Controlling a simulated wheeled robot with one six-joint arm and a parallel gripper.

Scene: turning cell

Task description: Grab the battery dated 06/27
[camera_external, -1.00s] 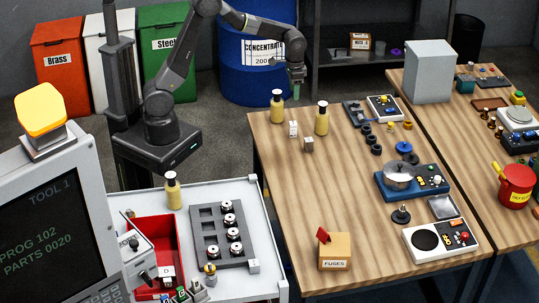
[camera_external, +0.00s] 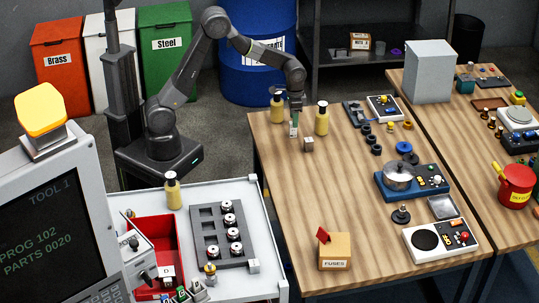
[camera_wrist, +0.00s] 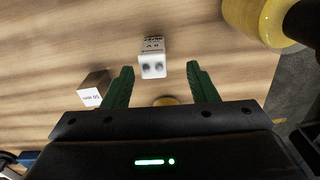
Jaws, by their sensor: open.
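A white block-shaped battery (camera_external: 294,131) with two round terminals stands on the wooden table, and it also shows in the wrist view (camera_wrist: 152,62). A grey-brown block (camera_external: 308,144) stands close by. In the wrist view this block (camera_wrist: 94,88) has a white label with unreadable print, left of the fingers.
Dark rings (camera_external: 371,139) and a blue-based device (camera_external: 412,184) lie further right. A fuse box (camera_external: 334,252) stands at the front. The table's middle is bare.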

